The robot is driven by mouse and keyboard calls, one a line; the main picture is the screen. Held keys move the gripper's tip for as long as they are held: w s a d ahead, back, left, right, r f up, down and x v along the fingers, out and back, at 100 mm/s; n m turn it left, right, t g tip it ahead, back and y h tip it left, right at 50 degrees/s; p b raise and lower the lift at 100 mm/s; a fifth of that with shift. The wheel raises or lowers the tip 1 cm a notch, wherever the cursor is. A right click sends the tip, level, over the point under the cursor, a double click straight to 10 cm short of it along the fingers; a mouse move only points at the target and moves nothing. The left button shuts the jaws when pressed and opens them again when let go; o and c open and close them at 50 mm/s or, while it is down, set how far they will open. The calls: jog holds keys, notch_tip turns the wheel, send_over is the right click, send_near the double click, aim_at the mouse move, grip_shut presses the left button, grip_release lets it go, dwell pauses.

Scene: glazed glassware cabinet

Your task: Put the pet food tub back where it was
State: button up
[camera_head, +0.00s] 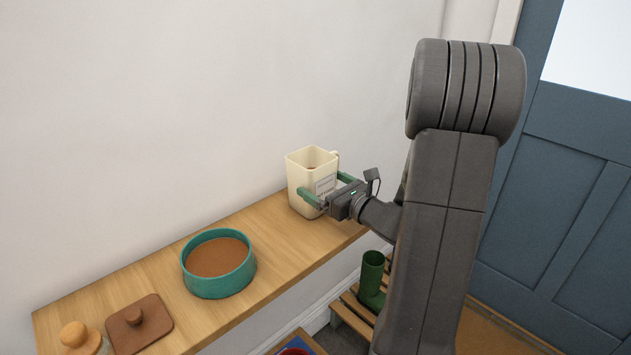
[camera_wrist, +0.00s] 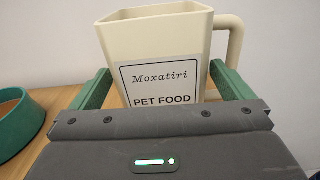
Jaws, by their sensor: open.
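The pet food tub (camera_head: 308,194) is a cream, open-topped container with a side handle, standing upright on the wooden shelf near its right end. In the wrist view the tub (camera_wrist: 160,45) shows a white label reading "Moxatiri PET FOOD", and its handle is on the right. My gripper (camera_head: 325,186) is open, with its green fingers on either side of the tub. In the wrist view the fingers of my gripper (camera_wrist: 160,92) flank the tub's lower part. I cannot tell whether they touch it. The tub's base is hidden in the wrist view.
A teal bowl with brown contents (camera_head: 218,264) stands left of the tub on the wooden shelf (camera_head: 275,248). A brown knobbed lid (camera_head: 139,323) and a light wooden knobbed piece (camera_head: 78,338) lie further left. A green boot (camera_head: 372,280) stands on a slatted rack below. A blue door (camera_head: 560,190) is at right.

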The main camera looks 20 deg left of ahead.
jog(key=v, duration=0.8)
jog(key=shift+s+d, duration=0.1)
